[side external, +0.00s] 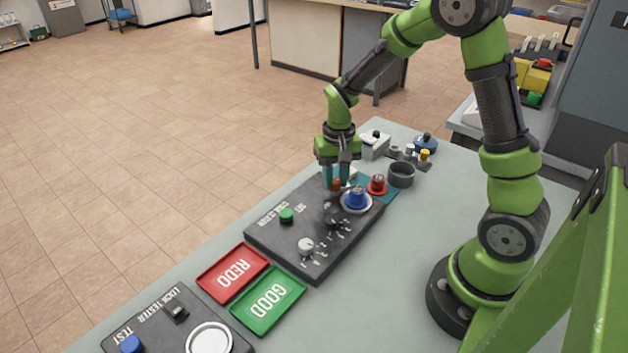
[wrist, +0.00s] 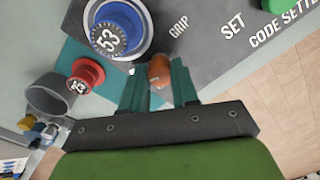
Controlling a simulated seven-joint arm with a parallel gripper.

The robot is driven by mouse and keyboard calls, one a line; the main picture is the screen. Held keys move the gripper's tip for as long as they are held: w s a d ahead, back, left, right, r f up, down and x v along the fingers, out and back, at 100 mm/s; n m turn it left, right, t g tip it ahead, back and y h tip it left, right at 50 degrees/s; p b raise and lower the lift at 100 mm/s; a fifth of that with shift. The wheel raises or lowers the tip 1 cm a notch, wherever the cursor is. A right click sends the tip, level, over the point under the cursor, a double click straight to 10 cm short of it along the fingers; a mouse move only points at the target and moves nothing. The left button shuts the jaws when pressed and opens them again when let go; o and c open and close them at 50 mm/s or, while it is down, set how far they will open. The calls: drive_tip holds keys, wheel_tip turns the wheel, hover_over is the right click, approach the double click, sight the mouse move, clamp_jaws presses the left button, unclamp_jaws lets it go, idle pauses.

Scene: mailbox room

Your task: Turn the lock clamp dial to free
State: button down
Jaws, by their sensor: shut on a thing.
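The dark code setter panel (side external: 285,238) lies on the bench. A blue numbered lock (side external: 356,198) sits in a pale round holder at its far right end; the wrist view shows it close (wrist: 118,30). An orange-brown dial (wrist: 161,71) stands beside the holder, near the word GRIP; I take it for the clamp dial. My gripper (side external: 337,184) points down over that end of the panel. In the wrist view its teal fingers (wrist: 159,80) are shut on the dial, one on each side. The dial's markings are hidden or too small to read.
A red numbered lock (side external: 377,184) and a grey cup (side external: 401,174) stand close beside my gripper. A green button (side external: 287,215) and a pale knob (side external: 306,245) stand up from the panel. Red (side external: 232,273) and green (side external: 268,301) trays lie toward the lock tester (side external: 170,325).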

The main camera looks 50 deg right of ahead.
sight(336, 180)
drive_tip(key=n, duration=0.5)
drive_tip(key=shift+r, duration=0.1)
drive_tip(key=shift+n, duration=0.3)
idle(0.4)
drive_tip(key=c, duration=0.8)
unclamp_jaws()
drive_tip(key=shift+c, duration=0.2)
wheel_tip(336, 180, up, 17)
drive_tip(key=shift+d, duration=0.15)
